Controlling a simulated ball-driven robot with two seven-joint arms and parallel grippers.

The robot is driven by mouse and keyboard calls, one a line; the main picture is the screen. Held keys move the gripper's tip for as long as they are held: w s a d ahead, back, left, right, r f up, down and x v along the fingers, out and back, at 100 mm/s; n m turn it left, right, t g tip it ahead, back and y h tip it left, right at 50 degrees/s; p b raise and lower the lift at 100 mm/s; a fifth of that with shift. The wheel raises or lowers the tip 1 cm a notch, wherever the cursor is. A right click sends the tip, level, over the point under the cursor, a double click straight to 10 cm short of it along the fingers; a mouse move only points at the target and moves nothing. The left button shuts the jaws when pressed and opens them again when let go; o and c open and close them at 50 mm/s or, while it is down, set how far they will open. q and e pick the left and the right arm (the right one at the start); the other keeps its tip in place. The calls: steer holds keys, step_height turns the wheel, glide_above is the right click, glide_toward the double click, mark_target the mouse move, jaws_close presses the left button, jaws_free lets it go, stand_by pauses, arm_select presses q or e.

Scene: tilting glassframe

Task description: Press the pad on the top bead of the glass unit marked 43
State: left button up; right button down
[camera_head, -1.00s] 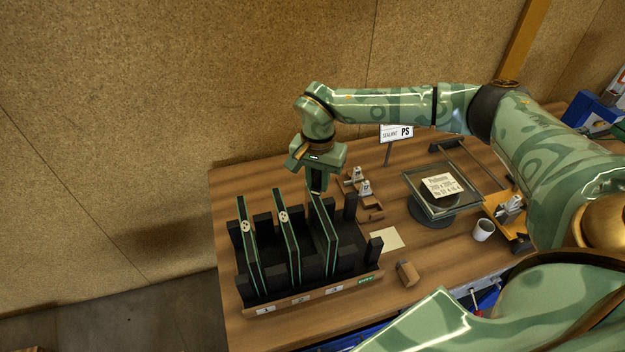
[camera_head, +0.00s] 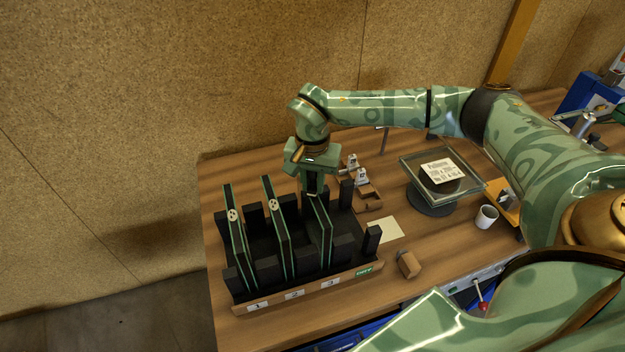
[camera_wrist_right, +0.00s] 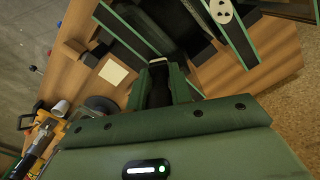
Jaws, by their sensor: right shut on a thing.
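Three dark, upright glass units with green edges stand in the black rack. The unit in slot 1 (camera_head: 238,245) and the unit in slot 2 (camera_head: 279,240) carry pale oval tags with dark dots. The slot 3 unit (camera_head: 322,236) shows no tag; its far end is behind my right gripper. I cannot read 43 anywhere. My right gripper (camera_head: 313,192) points down over the far end of the slot 3 unit. It is shut on a dark, pale-tipped pad (camera_wrist_right: 159,66). I cannot tell whether the pad touches the top bead. My left gripper is not in view.
The rack's wooden front rail (camera_head: 300,296) bears labels 1, 2 and 3. Right of it are a pale paper square (camera_head: 384,230), a wooden block (camera_head: 408,263), a white cup (camera_head: 486,217) and a glass plate on a round stand (camera_head: 431,208). Small metal-topped fittings (camera_head: 361,178) stand behind the rack.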

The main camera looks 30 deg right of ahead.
stand_by(0.3)
steer(key=shift+f, duration=0.45)
stand_by(0.7)
steer(key=shift+s+f, duration=0.1)
stand_by(1.3)
step_height(320, 180, up, 7)
steer(key=p, duration=0.7)
stand_by(0.4)
